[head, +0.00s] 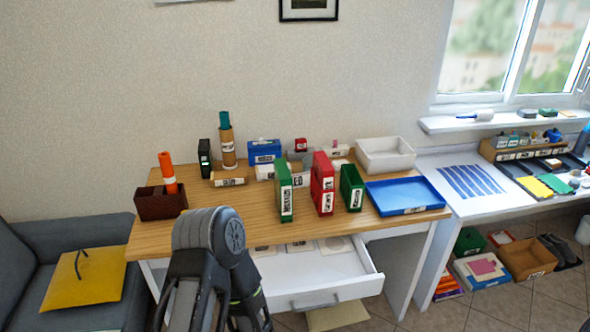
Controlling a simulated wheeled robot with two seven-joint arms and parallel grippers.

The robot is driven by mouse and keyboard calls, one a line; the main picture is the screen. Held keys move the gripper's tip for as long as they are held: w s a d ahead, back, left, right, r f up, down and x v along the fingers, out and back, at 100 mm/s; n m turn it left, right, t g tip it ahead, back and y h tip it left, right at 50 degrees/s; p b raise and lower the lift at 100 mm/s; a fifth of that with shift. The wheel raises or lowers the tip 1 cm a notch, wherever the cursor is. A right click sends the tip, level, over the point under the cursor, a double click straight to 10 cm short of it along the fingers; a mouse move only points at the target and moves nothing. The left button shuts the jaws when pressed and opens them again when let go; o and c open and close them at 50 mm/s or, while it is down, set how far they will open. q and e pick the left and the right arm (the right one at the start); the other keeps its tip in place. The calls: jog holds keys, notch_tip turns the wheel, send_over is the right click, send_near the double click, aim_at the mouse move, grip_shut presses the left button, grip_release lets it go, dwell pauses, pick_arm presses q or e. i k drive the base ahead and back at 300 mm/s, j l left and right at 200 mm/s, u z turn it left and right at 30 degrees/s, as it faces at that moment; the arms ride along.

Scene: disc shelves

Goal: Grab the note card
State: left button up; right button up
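I cannot tell for certain which thing is the note card. In the head view the white drawer (368,284) under the wooden table is pulled open. Several flat, pale, card-like pieces lie in it, one of them a square with a round mark (335,244). A pink card-like piece (485,267) lies on a box on the floor at the right. One of my arms rises at the bottom, left of centre, and covers the left part of the drawer. No gripper fingers show, so neither gripper can be seen.
Green (284,191) and red (322,184) upright cases, a blue tray (405,197) and a white bin (386,155) stand on the table (250,225). A dark sofa (30,262) is at the left, a white desk (437,168) at the right.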

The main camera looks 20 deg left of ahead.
aim_at(301, 179)
jog(key=i+u, duration=0.1)
jog(key=u, duration=0.25)
jog(key=i+l+u, duration=0.3)
jog(key=l, duration=0.3)
jog(key=i+l+u, duration=0.3)
jog(key=l, duration=0.35)
jog(key=i+l+u, duration=0.15)
jog(key=l, duration=0.2)
jog(key=i+l, duration=0.15)
jog(key=l, duration=0.25)
jog(key=i+l, duration=0.15)
jog(key=l, duration=0.25)
jog(key=i+l, duration=0.15)
jog(key=l, duration=0.2)
jog(key=i+l, duration=0.15)
jog(key=l, duration=0.25)
jog(key=i+l+u, duration=0.1)
jog(key=l, duration=0.3)
jog(key=i+l, duration=0.15)
jog(key=l, duration=0.25)
jog(key=i+l, duration=0.15)
jog(key=l, duration=0.25)
jog(key=i+l, duration=0.1)
jog(key=l, duration=0.3)
